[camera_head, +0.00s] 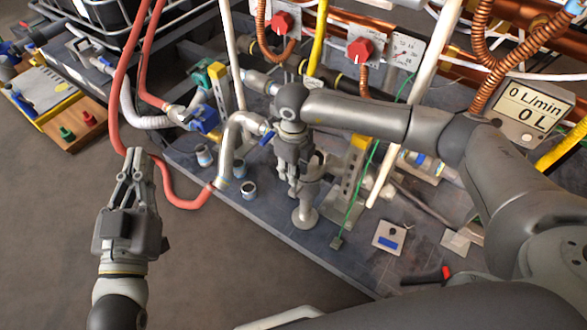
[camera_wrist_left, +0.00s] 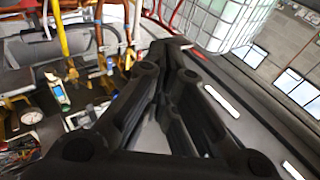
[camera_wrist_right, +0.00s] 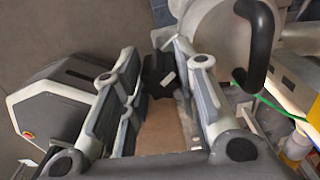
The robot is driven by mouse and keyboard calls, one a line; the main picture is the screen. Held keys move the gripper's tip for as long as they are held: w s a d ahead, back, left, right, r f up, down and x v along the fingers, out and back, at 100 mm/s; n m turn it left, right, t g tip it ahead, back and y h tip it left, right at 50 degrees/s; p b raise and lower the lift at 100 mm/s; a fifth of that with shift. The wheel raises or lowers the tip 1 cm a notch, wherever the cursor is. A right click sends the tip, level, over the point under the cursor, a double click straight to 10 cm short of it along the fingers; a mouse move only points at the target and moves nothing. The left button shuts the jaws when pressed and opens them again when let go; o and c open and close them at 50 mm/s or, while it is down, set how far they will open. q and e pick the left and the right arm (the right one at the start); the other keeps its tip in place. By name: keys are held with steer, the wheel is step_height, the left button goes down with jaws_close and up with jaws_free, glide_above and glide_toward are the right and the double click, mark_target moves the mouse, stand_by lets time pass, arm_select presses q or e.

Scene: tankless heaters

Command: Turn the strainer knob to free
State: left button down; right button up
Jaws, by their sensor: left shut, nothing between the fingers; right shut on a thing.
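My right gripper (camera_head: 292,188) points down among the grey pipework near the middle of the deck in the head view. In the right wrist view its fingers (camera_wrist_right: 155,65) close around a small dark piece (camera_wrist_right: 158,78) with a light mark, which appears to be the strainer knob. The fingers and wrist hide this knob in the head view, and its turn position cannot be read. My left gripper (camera_head: 136,160) is shut and empty, raised at the left over the floor. Its closed fingers (camera_wrist_left: 170,60) also fill the left wrist view.
A grey post (camera_head: 306,212) on a round foot stands beside my right gripper. Red hoses (camera_head: 178,201), a green cable (camera_head: 358,190) and white pipes run close by. A flow display (camera_head: 532,104) reads 0 L/min. The floor at the front left is clear.

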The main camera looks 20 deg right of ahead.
steer(key=n, duration=0.3)
steer(key=shift+n+b, duration=0.35)
steer(key=shift+n, duration=0.05)
steer(key=n+b, duration=0.1)
steer(key=n, duration=0.4)
arm_select(q)
steer(key=s+r+t+h, duration=0.2)
steer(key=s+r+t, duration=0.3)
steer(key=r, duration=0.4)
steer(key=shift+s+r+t+h+b, duration=0.25)
steer(key=shift+r+t+h+b, duration=0.15)
steer(key=shift+t, duration=0.5)
arm_select(e)
steer(key=shift+n, duration=1.5)
arm_select(q)
steer(key=shift+s+r, duration=0.1)
arm_select(e)
steer(key=o, duration=1)
step_height(320, 180, up, 12)
steer(key=shift+r, duration=0.1)
